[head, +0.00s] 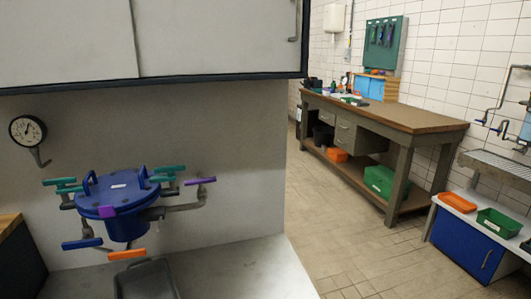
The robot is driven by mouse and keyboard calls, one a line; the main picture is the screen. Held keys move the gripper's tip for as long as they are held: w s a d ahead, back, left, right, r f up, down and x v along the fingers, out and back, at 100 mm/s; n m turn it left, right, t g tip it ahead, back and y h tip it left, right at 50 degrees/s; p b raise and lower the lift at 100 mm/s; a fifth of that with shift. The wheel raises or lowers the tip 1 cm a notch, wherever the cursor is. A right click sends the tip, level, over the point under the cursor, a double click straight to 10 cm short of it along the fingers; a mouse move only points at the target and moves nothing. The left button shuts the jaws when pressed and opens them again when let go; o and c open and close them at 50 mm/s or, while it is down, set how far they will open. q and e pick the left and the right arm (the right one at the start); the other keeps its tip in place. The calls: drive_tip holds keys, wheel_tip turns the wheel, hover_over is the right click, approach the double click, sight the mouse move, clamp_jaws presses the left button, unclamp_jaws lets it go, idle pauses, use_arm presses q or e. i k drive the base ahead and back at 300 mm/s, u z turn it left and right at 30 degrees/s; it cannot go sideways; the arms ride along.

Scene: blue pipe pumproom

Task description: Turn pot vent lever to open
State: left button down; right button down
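A blue round pot (126,229) with a flat blue lid (122,191) stands out from a pale wall at the left of the head view. Several teal handles (167,169) sit around the lid. A purple lever (200,181) tops a bent grey pipe (184,206) on the pot's right side, lying nearly level. A blue lever (82,244) sticks out low on the left, and an orange lever (127,254) sits low in front. No label shows which lever is the vent. Neither of my grippers is in view.
A grey tray (145,280) lies below the pot. A round gauge (27,130) is on the wall at left. White cabinets (215,38) overhang the pot. To the right are open tiled floor (335,235), a workbench (405,112) and a blue cabinet (462,246) beside a sink.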

sight(85, 241)
drive_tip(key=u, duration=1.35)
